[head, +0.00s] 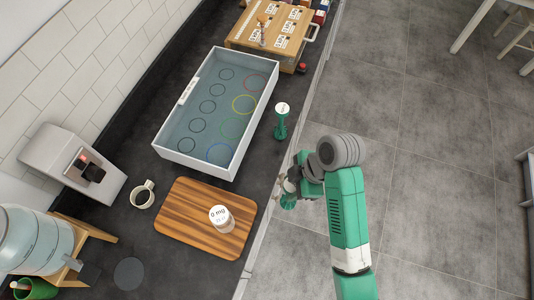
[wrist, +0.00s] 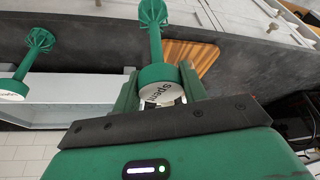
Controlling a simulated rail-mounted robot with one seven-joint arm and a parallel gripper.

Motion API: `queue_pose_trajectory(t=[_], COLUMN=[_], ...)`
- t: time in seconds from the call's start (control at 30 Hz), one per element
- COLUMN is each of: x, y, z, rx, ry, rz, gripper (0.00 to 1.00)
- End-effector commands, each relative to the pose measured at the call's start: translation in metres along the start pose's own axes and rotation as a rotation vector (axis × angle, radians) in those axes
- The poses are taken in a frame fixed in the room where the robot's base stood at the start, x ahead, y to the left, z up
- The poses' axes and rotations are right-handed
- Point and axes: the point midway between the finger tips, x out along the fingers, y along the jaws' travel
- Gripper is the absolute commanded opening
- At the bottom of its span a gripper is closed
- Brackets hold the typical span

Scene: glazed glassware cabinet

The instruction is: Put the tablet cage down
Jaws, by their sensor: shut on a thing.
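My gripper (head: 293,186) is shut on a green tablet cage (wrist: 152,42). In the wrist view the fingers (wrist: 160,92) close around its round cap, whose white face has lettering that seems to read "spent". Its stem and ribbed cage end point away from the gripper. In the head view the held cage (head: 288,202) is partly hidden by the gripper, at the counter's front edge. A second, similar green cage (head: 281,126) with a white top stands on the counter right of the white tray; it also shows in the wrist view (wrist: 36,52).
The white-walled tray (head: 211,164) has coloured rings on its floor. A striped wooden board (head: 180,222) holds a white-topped "0 mg" container (head: 221,218). A mug (head: 143,194), a grey dispenser (head: 75,165) and a wooden rack (head: 240,40) stand around. Dark counter is bare between tray and board.

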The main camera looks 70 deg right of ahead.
Motion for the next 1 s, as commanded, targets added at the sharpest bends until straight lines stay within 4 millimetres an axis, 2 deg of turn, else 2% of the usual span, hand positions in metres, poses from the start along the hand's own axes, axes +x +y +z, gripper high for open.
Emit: queue_pose_trajectory(t=[0.07,0.17,0.4,0.5,0.6,0.87,1.0], x=[-0.001,0.001,0.018,0.025,0.031,0.034,0.058], y=[0.003,0.022,0.094,0.119,0.136,0.151,0.15], z=[-0.001,-0.007,-0.03,-0.038,-0.044,-0.049,-0.038], rx=[-0.002,-0.003,-0.005,-0.003,-0.002,-0.001,0.003], ry=[0.0,-0.003,-0.005,-0.005,-0.003,-0.002,-0.001], rz=[0.001,0.002,0.001,0.0,0.001,0.002,-0.002], gripper=[0.02,0.02,0.02,0.02,0.02,0.02,0.02])
